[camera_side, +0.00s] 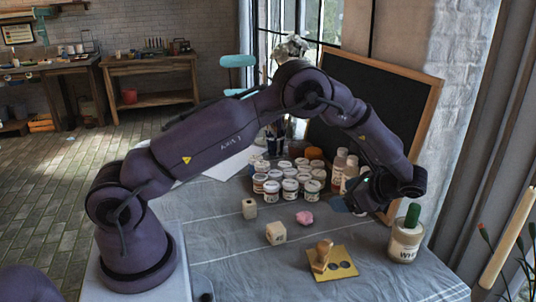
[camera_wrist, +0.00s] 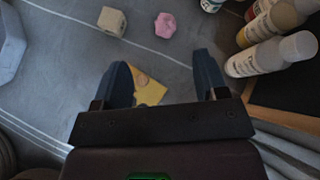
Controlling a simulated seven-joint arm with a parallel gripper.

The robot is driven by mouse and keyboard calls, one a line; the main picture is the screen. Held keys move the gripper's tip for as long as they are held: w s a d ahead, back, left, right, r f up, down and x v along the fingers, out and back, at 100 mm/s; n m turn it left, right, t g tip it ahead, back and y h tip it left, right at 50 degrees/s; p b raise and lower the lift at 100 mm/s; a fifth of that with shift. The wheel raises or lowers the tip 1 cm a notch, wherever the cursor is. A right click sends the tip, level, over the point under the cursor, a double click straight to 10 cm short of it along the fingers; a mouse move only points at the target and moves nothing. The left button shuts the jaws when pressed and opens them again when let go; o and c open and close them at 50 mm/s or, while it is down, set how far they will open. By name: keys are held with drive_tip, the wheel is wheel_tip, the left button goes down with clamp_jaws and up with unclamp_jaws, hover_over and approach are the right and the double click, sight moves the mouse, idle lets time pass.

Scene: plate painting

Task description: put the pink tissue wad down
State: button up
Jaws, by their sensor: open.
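The pink tissue wad (camera_side: 304,218) lies on the grey-blue cloth in the side view, right of the wooden blocks. It also shows in the wrist view (camera_wrist: 165,25), near the top edge, beyond my fingertips and apart from them. My gripper (camera_side: 350,201) is above the table, to the right of the wad in the side view. In the wrist view its two blue fingers (camera_wrist: 162,70) are spread wide with nothing held between them.
Wooden blocks (camera_side: 276,233) (camera_side: 249,208) stand left of the wad. A yellow card (camera_side: 334,263) with a wooden stamp (camera_side: 322,255) lies in front. Paint jars (camera_side: 290,190) and bottles (camera_wrist: 258,60) crowd behind. A white jar with a green top (camera_side: 405,241) stands right. A blackboard (camera_side: 375,90) leans behind.

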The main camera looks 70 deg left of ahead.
drive_tip(key=s+d+r+n+t+h, duration=0.25)
drive_tip(key=s+r, duration=0.35)
drive_tip(key=r, duration=0.3)
drive_tip(key=s+d+r+n+t+h, duration=0.1)
drive_tip(key=s+r+n+t+h, duration=0.25)
drive_tip(key=r, duration=0.55)
drive_tip(key=s+d+r+n+t+h, duration=0.1)
drive_tip(key=s+d+n+t+h, duration=0.1)
drive_tip(key=s, duration=0.5)
drive_tip(key=s+d+r+n+t+h, duration=0.1)
drive_tip(key=s+d+r+n+t, duration=0.1)
drive_tip(key=s, duration=0.6)
drive_tip(key=shift+s+d+n+h, duration=0.2)
drive_tip(key=shift+d+n+h, duration=0.2)
drive_tip(key=shift+n, duration=0.1)
